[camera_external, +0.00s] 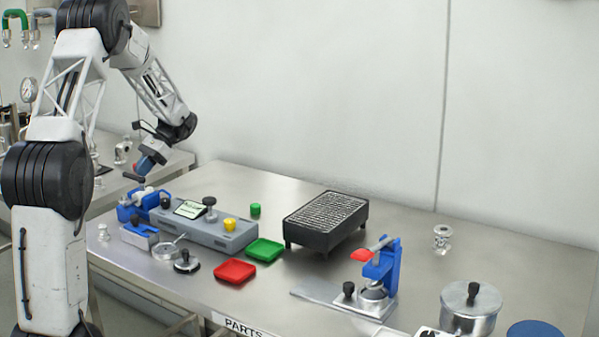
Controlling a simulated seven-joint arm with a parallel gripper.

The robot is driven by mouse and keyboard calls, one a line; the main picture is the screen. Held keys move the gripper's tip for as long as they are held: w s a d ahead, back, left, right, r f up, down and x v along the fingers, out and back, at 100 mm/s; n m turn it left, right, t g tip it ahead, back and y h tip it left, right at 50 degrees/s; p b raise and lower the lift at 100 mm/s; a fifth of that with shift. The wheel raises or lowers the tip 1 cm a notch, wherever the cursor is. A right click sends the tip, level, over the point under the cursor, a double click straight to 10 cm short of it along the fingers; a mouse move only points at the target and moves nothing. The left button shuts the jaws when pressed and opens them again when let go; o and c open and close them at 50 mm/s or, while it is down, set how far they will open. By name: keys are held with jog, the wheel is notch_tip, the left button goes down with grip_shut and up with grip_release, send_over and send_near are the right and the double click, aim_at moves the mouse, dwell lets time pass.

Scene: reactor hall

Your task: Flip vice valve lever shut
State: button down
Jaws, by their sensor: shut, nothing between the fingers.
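A blue vice (128,212) stands at the left end of the steel bench, beside a long grey block. A small metallic part shows at the top of the vice, but the valve and its lever are too small to make out clearly. My gripper (144,166) points down and to the left, just above the vice. It is shut with nothing held. A dark piece shows right by its tips; I cannot tell whether it is the lever or whether they touch.
Right of the vice are the grey block (228,238) with knobs, a red tray (235,271) and a green tray (264,250). Farther right are a black grated box (325,222), a blue press (388,268) with a red handle and a lidded pot (470,312).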

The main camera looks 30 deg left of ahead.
jog(key=w+a+v, duration=0.1)
jog(key=v, duration=0.9)
jog(key=shift+w+a, duration=0.25)
jog(key=shift+a, duration=0.15)
jog(key=shift+d, duration=0.1)
jog(key=s+d+r+t, duration=0.3)
jog(key=s+d+r, duration=0.3)
jog(key=s+d, duration=0.45)
jog(key=s+d+r+t, duration=0.4)
jog(key=s+d+r, duration=0.25)
jog(key=d, duration=0.75)
jog(key=s+d+f+t, duration=0.2)
jog(key=s+d, duration=0.3)
jog(key=s, duration=0.3)
jog(key=s+d+f+n+t+h, duration=0.1)
jog(key=s+d, duration=0.4)
jog(key=s, duration=0.4)
jog(key=s+d+f+n+t+h, duration=0.1)
jog(key=s+d+f+t, duration=0.1)
jog(key=s+d, duration=0.4)
jog(key=s, duration=0.3)
jog(key=shift+s+f+t, duration=0.2)
jog(key=shift+f+t, duration=0.1)
